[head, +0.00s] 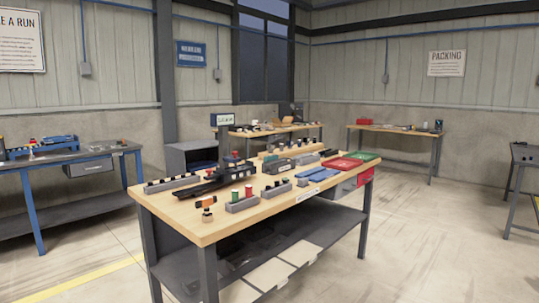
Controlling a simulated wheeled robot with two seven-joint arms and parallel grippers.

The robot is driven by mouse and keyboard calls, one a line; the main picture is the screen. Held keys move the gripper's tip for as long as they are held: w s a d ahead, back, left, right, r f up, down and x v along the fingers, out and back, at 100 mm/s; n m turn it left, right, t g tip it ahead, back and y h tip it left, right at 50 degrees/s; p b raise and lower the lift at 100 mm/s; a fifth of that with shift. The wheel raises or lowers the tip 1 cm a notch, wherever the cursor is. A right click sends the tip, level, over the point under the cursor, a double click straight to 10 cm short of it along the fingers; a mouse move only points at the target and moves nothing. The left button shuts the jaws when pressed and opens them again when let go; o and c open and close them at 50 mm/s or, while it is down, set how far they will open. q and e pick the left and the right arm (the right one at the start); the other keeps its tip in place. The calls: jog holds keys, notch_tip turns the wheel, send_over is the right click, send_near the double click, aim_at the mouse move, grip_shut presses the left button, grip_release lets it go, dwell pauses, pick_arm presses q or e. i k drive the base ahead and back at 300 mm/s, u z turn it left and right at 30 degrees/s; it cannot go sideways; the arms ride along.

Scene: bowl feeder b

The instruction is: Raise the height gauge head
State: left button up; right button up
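No height gauge can be made out for certain in the head view. The nearest workbench (235,221) has a wooden top crowded with small parts and fixtures. A small orange-and-black item (207,207) stands upright near its front left corner. A long dark device (218,181) lies behind it, with small blue and red pieces near its far end. I cannot tell whether either is part of the height gauge. Neither of my grippers is in view.
Grey blocks (241,205) hold green and red cylinders. A red tray (340,164) and a green tray (362,155) lie at the bench's right end. A blue-legged bench (70,155) stands left, a packing bench (395,130) at back right. Floor (420,240) is clear in front right.

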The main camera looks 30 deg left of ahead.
aim_at(235, 159)
jog(key=z, duration=0.45)
jog(key=i, duration=1.7)
jog(key=u, duration=0.85)
jog(key=i, duration=1.1)
jog(key=u, duration=1.1)
